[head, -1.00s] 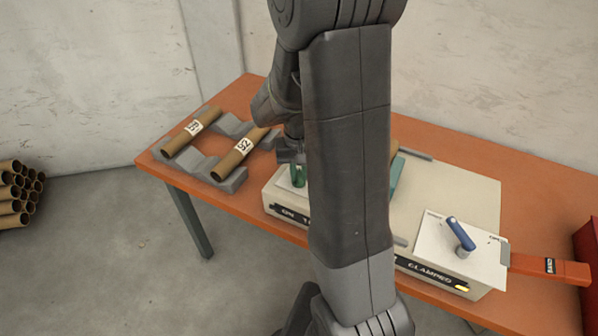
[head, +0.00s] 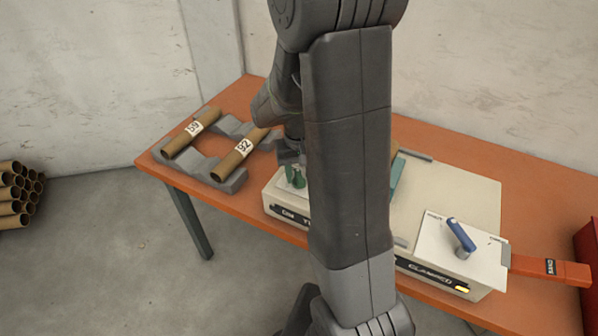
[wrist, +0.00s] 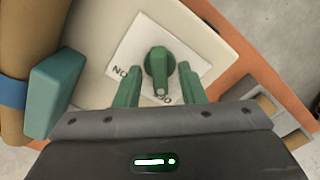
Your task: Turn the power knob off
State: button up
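The power knob (wrist: 158,66) is green, with a raised bar grip and a pale mark at its lower end, on a white plate (wrist: 185,30) in the wrist view. "ON" lettering shows at its left. A second label below it is partly hidden, and the pale mark points toward it. My gripper (wrist: 160,76) is open, its two green fingers on either side of the knob's lower half, with visible gaps. In the head view my gripper (head: 293,172) is over the left end of the cream winder housing (head: 455,190), and my arm hides much of it.
A brown tube and teal block (wrist: 55,92) are close left of my gripper. A blue-handled lever (head: 460,234) stands at the housing's right end, by an orange bar (head: 530,266). Two labelled tubes (head: 240,155) lie on grey cradles at the table's left.

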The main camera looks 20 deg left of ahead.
aim_at(299, 175)
notch_tip(299, 175, up, 14)
dwell(0.6)
jog(key=shift+f, duration=0.15)
notch_tip(299, 175, down, 14)
jog(key=shift+r, duration=0.1)
dwell(0.6)
